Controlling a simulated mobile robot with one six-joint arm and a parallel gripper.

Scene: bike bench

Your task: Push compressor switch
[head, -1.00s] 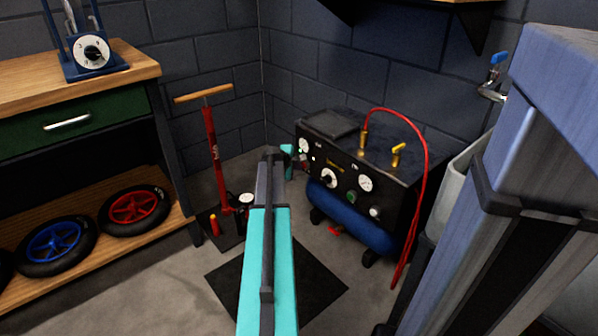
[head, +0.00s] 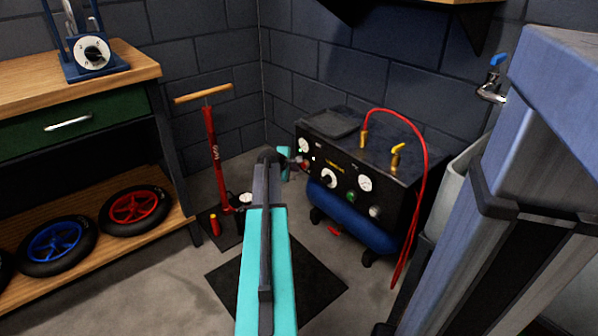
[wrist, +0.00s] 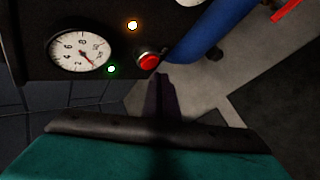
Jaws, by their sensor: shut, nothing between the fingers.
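The compressor (head: 340,178) stands in the far corner, with a black front panel and a blue tank. In the wrist view its panel shows a red round button (wrist: 148,61) in a metal ring, between a lit green lamp (wrist: 112,69) and the blue tank (wrist: 205,28). My gripper (wrist: 160,77) is shut and empty, its tips just below and slightly right of the red button in the picture. I cannot tell whether they touch it.
A white gauge (wrist: 80,52) and a lit orange lamp (wrist: 133,25) are close to the button. A red hose (head: 427,155) loops over the compressor's right side. A red floor pump (head: 216,165) stands left of my arm. A grey-blue post (head: 520,170) fills the right.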

